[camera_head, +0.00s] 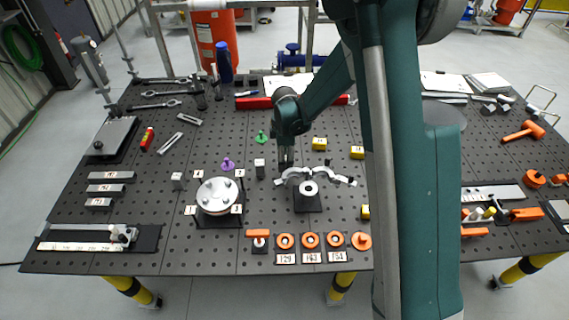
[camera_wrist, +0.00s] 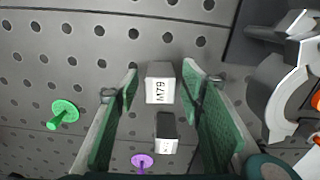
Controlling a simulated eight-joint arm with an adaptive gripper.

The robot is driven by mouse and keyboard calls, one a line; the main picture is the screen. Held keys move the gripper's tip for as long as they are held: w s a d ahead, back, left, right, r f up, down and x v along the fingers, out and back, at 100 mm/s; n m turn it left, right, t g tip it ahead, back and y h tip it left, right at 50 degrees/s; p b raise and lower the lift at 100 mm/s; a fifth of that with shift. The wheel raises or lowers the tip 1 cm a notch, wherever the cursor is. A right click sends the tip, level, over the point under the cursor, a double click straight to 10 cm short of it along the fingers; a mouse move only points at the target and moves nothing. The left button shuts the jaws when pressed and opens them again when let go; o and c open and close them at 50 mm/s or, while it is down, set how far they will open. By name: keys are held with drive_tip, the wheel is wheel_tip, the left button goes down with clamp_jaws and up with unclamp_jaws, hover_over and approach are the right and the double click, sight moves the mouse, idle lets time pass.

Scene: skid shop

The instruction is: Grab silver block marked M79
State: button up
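The silver block marked M79 (camera_wrist: 160,83) stands on the dark perforated table, its label legible in the wrist view. My gripper (camera_wrist: 161,82) is open, with a green-padded finger on each side of the block. Gaps show between the block and both pads. In the head view my gripper (camera_head: 286,160) points down over the middle of the table, and the block is hard to make out there. A second, smaller-looking labelled block (camera_wrist: 166,132) stands between the fingers lower in the wrist view; its label is too small to read.
A green knob (camera_wrist: 62,113) and a purple knob (camera_wrist: 142,161) stand nearby. A silver curved clamp (camera_wrist: 283,98) is close on the right in the wrist view. In the head view, a round silver plate (camera_head: 216,194) stands to the left and yellow blocks (camera_head: 319,143) to the right.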

drive_tip(key=shift+f, duration=0.15)
drive_tip(key=shift+c, duration=0.7)
drive_tip(key=c, duration=0.9)
